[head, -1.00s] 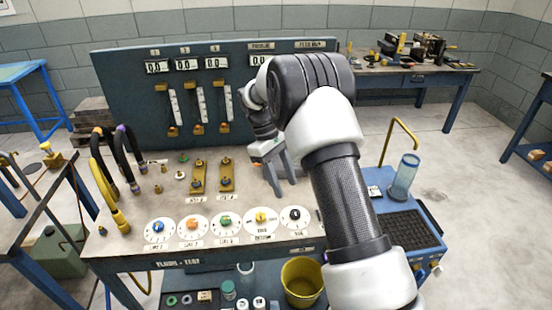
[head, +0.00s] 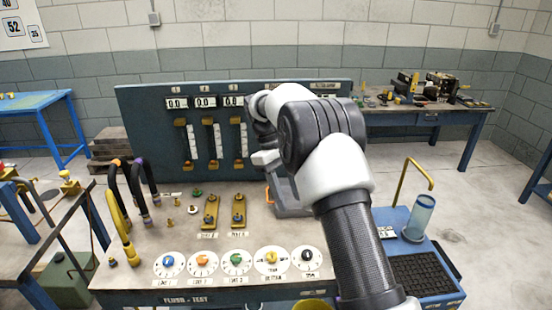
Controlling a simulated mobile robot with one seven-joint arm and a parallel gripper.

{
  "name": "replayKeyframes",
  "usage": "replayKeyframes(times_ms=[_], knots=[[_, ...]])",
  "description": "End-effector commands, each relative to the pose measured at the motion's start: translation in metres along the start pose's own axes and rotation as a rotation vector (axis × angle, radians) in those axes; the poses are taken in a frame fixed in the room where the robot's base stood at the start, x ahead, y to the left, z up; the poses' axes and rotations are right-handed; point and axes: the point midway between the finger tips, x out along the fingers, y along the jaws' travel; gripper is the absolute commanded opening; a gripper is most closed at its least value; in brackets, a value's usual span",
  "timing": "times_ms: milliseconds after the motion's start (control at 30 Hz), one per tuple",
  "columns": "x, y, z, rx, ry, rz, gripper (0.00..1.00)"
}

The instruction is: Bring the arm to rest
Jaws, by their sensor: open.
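My arm rises from the bottom right and bends over the flush-test bench (head: 150,245). My gripper (head: 288,203) hangs in front of the right part of the blue gauge panel (head: 150,130), above the bench top. Its jaws are apart with nothing seen between them. The arm's upper links hide part of the panel and of the bench's right side. I cannot tell the exact height of the fingertips over the bench.
Several dials, including a blue-knobbed one (head: 168,263), line the bench front. Two brass valves (head: 211,214) stand left of my gripper. Curved hoses (head: 118,200) rise at the left. A clear cylinder (head: 421,216) stands on a blue cart (head: 440,297) at the right.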

Motion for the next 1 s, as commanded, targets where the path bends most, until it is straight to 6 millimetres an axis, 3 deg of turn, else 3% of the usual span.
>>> replayKeyframes(times_ms=[167,400,533,667,800,1000], knots=[[-0.036,-0.004,0.029,0.057,0.062,0.018,0.43],[-0.108,-0.034,0.123,0.248,0.259,0.053,0.43],[-0.13,-0.06,0.175,0.362,0.374,0.064,0.43],[-0.137,-0.091,0.224,0.476,0.491,0.068,0.43],[-0.131,-0.126,0.268,0.601,0.617,0.065,0.43],[-0.107,-0.164,0.305,0.742,0.767,0.052,0.43]])
